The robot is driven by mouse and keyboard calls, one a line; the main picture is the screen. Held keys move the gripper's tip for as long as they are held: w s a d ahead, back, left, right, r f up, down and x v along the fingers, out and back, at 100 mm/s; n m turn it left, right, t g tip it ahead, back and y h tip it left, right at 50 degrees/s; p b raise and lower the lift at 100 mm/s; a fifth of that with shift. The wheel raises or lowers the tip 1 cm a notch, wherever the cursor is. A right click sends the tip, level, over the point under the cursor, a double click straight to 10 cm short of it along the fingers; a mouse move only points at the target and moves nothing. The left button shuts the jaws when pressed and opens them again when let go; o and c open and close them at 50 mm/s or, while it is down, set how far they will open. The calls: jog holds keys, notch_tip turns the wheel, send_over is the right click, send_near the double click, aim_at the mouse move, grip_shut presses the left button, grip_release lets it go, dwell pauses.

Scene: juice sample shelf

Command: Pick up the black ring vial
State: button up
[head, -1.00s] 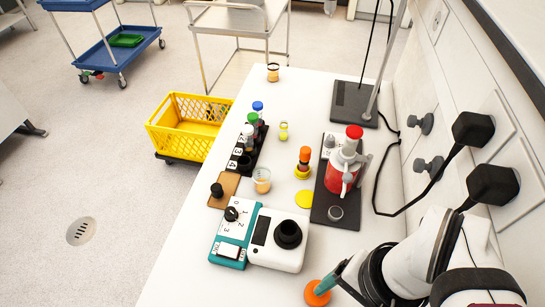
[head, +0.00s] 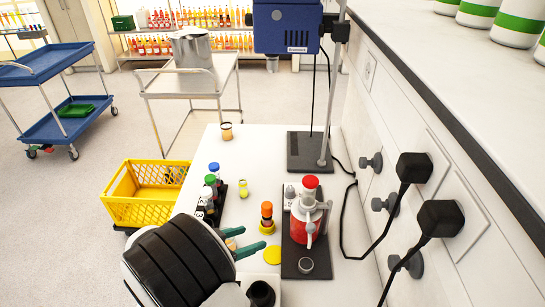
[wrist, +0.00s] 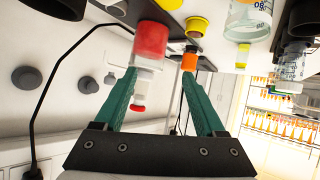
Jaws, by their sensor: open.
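The black ring vial (head: 226,131), a small amber vial with a dark band near its top, stands upright at the far end of the white bench in the head view. I cannot make it out in the wrist view. My gripper (head: 252,238) is open, with two green fingers spread over the near part of the bench, well short of the vial. The gripper also shows in the wrist view (wrist: 160,62), with nothing held between its fingers. A similar small vial with a yellow ring (head: 243,188) stands nearer, to the right of the capped tubes.
An orange-capped tube in a yellow base (head: 267,217) and a red-topped apparatus (head: 307,215) stand near my fingers. Capped tubes (head: 211,185) line the left side. A stand base (head: 302,150) is right of the vial. Bench surface around the vial is clear.

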jog(key=t+y, duration=0.1)
jog(key=t, duration=0.1)
send_near(264, 220)
jog(key=x, duration=0.9)
jog(key=shift+w+d+f, duration=0.1)
grip_shut()
